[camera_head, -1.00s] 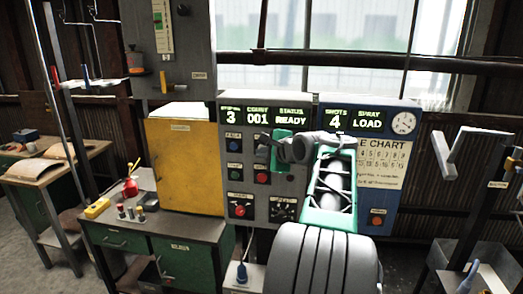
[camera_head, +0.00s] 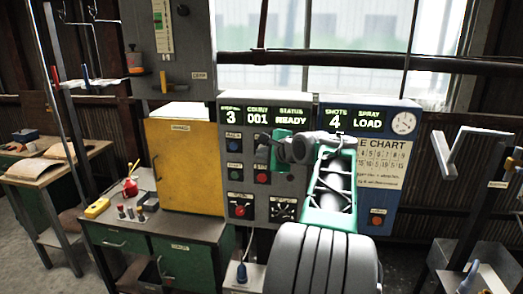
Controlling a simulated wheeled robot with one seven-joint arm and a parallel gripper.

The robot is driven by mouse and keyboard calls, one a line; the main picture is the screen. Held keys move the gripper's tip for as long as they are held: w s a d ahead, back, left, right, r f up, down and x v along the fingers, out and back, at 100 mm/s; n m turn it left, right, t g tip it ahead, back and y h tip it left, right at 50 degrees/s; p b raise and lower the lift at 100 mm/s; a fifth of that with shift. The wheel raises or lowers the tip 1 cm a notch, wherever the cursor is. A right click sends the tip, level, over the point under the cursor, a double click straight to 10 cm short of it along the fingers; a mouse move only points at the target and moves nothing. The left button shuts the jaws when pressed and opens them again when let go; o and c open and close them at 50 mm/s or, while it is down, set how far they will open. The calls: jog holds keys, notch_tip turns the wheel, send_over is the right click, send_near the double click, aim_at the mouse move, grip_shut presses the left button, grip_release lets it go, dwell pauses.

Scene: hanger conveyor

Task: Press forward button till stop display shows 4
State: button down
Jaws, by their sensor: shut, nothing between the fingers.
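The grey control panel (camera_head: 268,215) stands ahead with several buttons and knobs. Its stop display (camera_head: 231,117) shows 3; beside it the count reads 001 and the status reads READY. A blue button (camera_head: 234,145), a green button (camera_head: 235,173) and a red button (camera_head: 261,177) sit in the upper part of the panel. The labels are too small to read, so I cannot tell which is the forward button. My gripper (camera_head: 262,139) is shut and empty, in front of the panel near its upper buttons. I cannot tell whether it touches one. My arm hides the panel's right part.
A blue panel (camera_head: 393,200) joins on the right, with a shots display (camera_head: 335,121) reading 4, a spray display reading LOAD and a dial. A yellow cabinet (camera_head: 185,170) and a green workbench (camera_head: 190,265) stand left. A bracketed stand (camera_head: 475,155) is at right.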

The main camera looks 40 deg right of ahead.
jog(key=shift+w+d+r+p, duration=0.1)
jog(key=shift+p, duration=0.2)
jog(key=shift+w+d+p, duration=0.2)
jog(key=shift+d+p, duration=0.05)
jog(key=shift+p, duration=0.05)
